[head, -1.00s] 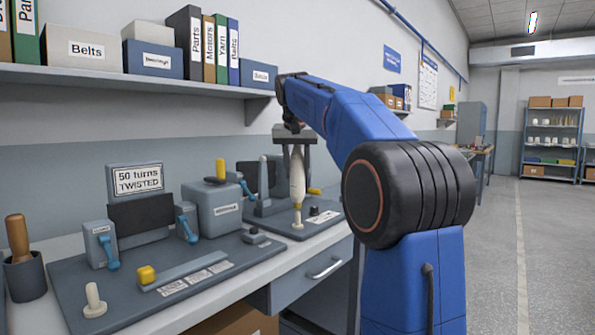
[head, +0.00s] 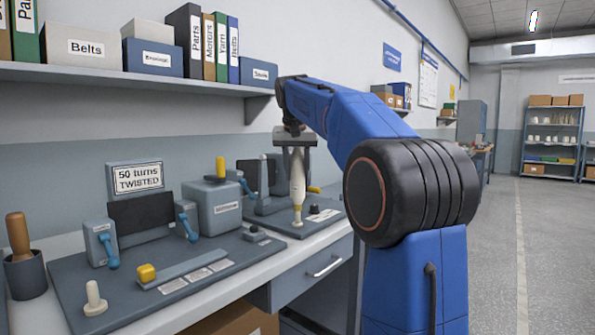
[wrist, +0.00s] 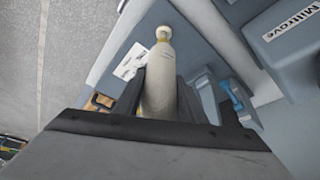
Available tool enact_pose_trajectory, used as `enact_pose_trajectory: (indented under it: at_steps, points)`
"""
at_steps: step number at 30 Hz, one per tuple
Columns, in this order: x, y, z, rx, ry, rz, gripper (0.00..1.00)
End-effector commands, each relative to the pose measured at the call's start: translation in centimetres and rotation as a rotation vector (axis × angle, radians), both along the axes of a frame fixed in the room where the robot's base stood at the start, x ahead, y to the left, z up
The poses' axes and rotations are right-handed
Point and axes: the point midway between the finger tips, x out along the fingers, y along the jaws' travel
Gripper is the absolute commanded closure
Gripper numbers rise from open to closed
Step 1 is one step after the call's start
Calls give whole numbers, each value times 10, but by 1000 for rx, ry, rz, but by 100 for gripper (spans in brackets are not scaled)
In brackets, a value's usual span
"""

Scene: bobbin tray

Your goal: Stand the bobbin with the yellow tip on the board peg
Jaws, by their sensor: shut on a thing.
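A cream bobbin (head: 298,178) hangs upright in my gripper (head: 296,160), whose fingers are shut around its upper part. The bobbin also fills the middle of the wrist view (wrist: 160,88), between the dark fingers. A cream peg (head: 297,221) stands on the far grey board (head: 325,222) directly below the bobbin. Its round end shows just past the bobbin in the wrist view (wrist: 163,33). I cannot tell whether bobbin and peg touch. Another cream peg (head: 95,300) stands empty on the near board (head: 75,270).
A grey box with a yellow knob (head: 213,208) and blue-handled levers (head: 187,222) stand left of the bobbin. A yellow handle (head: 314,190) is close on its right. A shelf (head: 120,75) with binders and boxes runs above the bench.

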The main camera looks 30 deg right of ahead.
Motion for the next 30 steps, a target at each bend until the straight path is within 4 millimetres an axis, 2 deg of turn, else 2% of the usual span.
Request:
enact_pose_trajectory:
  at_steps: [30]
  points:
    - [0,0,-25,0,0,0,88]
